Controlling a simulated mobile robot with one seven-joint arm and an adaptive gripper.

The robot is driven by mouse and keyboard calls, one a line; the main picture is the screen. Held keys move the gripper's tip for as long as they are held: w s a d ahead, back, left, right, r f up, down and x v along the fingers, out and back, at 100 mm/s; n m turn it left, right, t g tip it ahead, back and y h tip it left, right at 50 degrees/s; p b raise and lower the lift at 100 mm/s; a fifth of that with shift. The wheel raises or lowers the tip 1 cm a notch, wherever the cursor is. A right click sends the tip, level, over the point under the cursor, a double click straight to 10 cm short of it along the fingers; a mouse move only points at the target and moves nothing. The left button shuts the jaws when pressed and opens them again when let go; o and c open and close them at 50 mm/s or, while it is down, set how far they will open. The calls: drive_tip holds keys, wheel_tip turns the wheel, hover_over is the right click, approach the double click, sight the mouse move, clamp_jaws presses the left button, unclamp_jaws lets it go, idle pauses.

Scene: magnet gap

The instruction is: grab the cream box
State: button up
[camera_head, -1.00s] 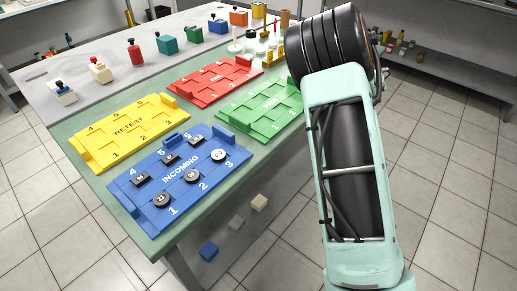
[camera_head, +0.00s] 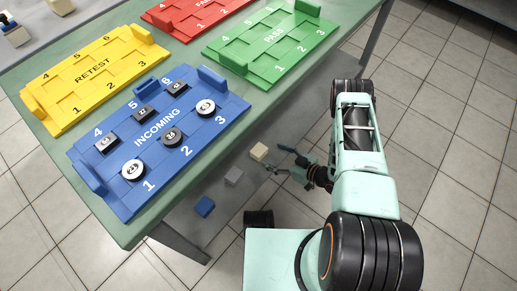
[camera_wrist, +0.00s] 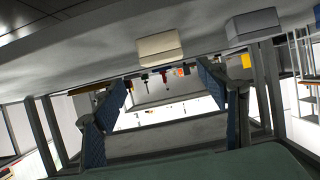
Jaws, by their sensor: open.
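The cream box (camera_head: 259,151) sits on the low grey shelf under the table, near its right edge, in the head view. My gripper (camera_head: 277,159) is just right of the box, level with the shelf, fingers pointing toward it. In the wrist view, which looks upside down, the cream box (camera_wrist: 160,46) shows above the space between my spread fingers (camera_wrist: 165,82). The fingers are open with nothing between them, and the box is beyond their tips. I cannot tell whether anything touches it.
A grey box (camera_head: 233,176) and a blue box (camera_head: 204,207) stand on the same shelf, left of the cream box. The table (camera_head: 128,230) overhangs the shelf and carries the blue INCOMING tray (camera_head: 160,142) with several round and square pieces. Floor to the right is clear.

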sight(255, 148)
drive_tip(key=shift+a+f, duration=0.15)
drive_tip(key=shift+a, duration=0.3)
drive_tip(key=b+x, duration=0.2)
drive_tip(key=x, duration=0.3)
drive_tip(key=shift+a, duration=0.1)
drive_tip(key=b+x, duration=0.1)
drive_tip(key=x, duration=0.1)
drive_tip(key=b+x, duration=0.1)
drive_tip(key=x, duration=0.1)
drive_tip(key=shift+f, duration=0.35)
drive_tip(key=shift+w+a, duration=0.25)
drive_tip(key=shift+w, duration=0.05)
drive_tip(key=shift+c, duration=0.4)
drive_tip(key=c, duration=1.2)
drive_tip(key=shift+o, duration=0.2)
drive_tip(key=shift+r, duration=0.1)
